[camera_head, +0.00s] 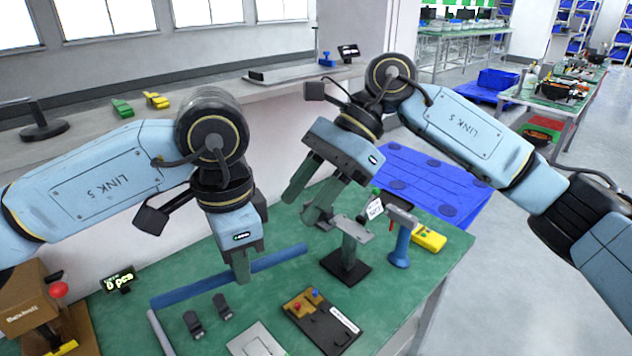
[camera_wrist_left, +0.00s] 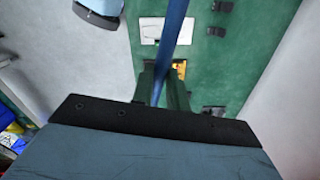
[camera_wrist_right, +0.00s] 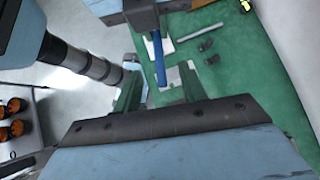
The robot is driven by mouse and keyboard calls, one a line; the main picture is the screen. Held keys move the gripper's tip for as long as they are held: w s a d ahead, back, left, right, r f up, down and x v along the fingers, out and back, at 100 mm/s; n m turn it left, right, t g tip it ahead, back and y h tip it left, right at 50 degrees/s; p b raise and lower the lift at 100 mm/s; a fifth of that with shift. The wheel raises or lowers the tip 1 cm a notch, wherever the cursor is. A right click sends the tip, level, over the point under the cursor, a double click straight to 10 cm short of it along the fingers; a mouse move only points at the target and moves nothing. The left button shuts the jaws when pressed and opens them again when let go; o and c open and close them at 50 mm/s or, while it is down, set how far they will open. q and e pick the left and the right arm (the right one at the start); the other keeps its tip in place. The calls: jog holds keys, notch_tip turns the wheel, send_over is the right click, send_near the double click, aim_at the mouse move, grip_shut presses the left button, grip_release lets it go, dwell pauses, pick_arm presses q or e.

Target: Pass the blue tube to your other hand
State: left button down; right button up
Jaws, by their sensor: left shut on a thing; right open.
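The blue tube (camera_head: 282,258) is long and thin and lies slantwise across the head view, its right end higher in the picture. My left gripper (camera_head: 242,276) is shut around its middle part, and the tube (camera_wrist_left: 178,25) runs between the fingers in the left wrist view. My right gripper (camera_head: 301,210) is open and empty, above and apart from the tube's right end. In the right wrist view the tube (camera_wrist_right: 159,62) shows between and beyond the open fingers. The tube's part inside the left fingers is hidden.
The green table (camera_head: 385,300) carries a dark board (camera_head: 322,322) with red and blue knobs, a small stand (camera_head: 347,262), a blue-handled tool (camera_head: 401,245), a yellow device (camera_head: 429,238) and two black clips (camera_head: 222,307).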

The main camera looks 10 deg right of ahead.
jog(key=x, duration=0.9)
jog(key=shift+s+a+f, duration=0.1)
jog(key=shift+a+f, duration=0.15)
jog(key=shift+a, duration=0.05)
jog(key=c, duration=0.9)
pick_arm(q)
jog(key=c, duration=1.3)
grip_release()
pick_arm(e)
grip_shut()
pick_arm(q)
jog(key=shift+r, duration=0.15)
